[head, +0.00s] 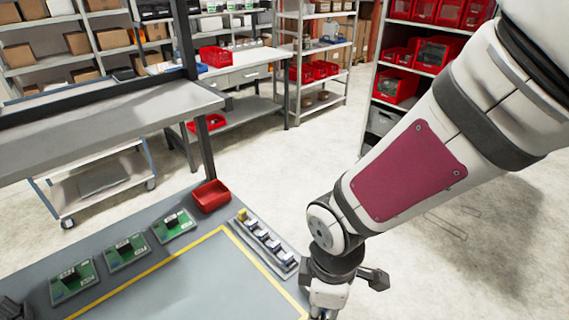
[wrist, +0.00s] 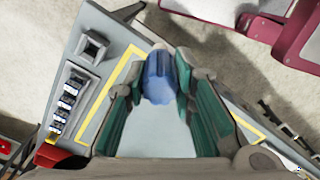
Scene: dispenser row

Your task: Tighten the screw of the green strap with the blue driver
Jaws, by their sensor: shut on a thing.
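The blue driver (wrist: 158,82) shows in the wrist view as a rounded blue handle between the green-padded fingers of my gripper (wrist: 160,62). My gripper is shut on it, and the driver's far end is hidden. In the head view my gripper is at the bottom edge, largely cut off, and the driver cannot be made out there. I cannot make out a green strap or its screw in either view.
A rack of several small units (head: 265,244) lies on the bench; it also shows in the wrist view (wrist: 68,100). A grey square holder (wrist: 92,47) stands near the bench edge. Green circuit boards (head: 127,252) and a red bin (head: 211,196) are left. The yellow-outlined area looks clear.

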